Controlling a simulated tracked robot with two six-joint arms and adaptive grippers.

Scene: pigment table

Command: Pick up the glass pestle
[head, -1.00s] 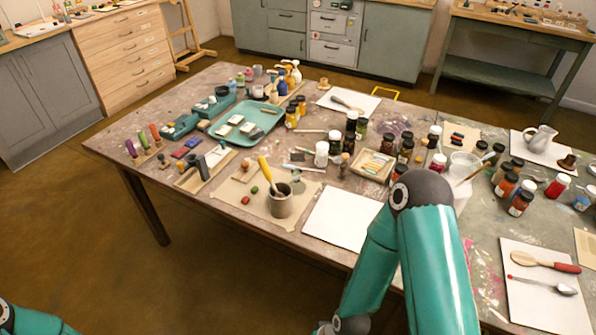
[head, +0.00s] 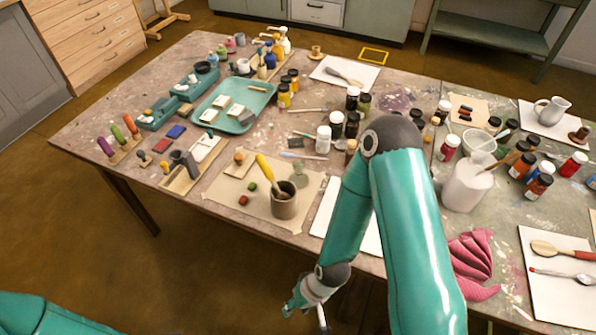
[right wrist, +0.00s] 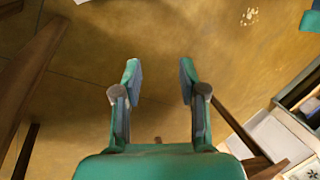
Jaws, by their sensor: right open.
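A small, pale see-through glass piece (head: 300,174), which looks like the glass pestle, stands on a brown paper sheet (head: 228,190). It is just behind a grey-brown pot (head: 284,203) holding a yellow-handled tool (head: 266,170). My right gripper (head: 322,318) is low in front of the table's near edge, well away from the glass piece and partly cut off by the picture's bottom. In the right wrist view the right gripper (right wrist: 159,75) is open and empty, above the bare floor. My left gripper is out of view.
My right arm hides part of a white sheet (head: 327,212) and the table near it. A white jug (head: 467,186), pink cloth (head: 470,258) and several jars stand to the right. A teal tray (head: 262,105) lies behind left. Small red and green lumps lie beside the pot.

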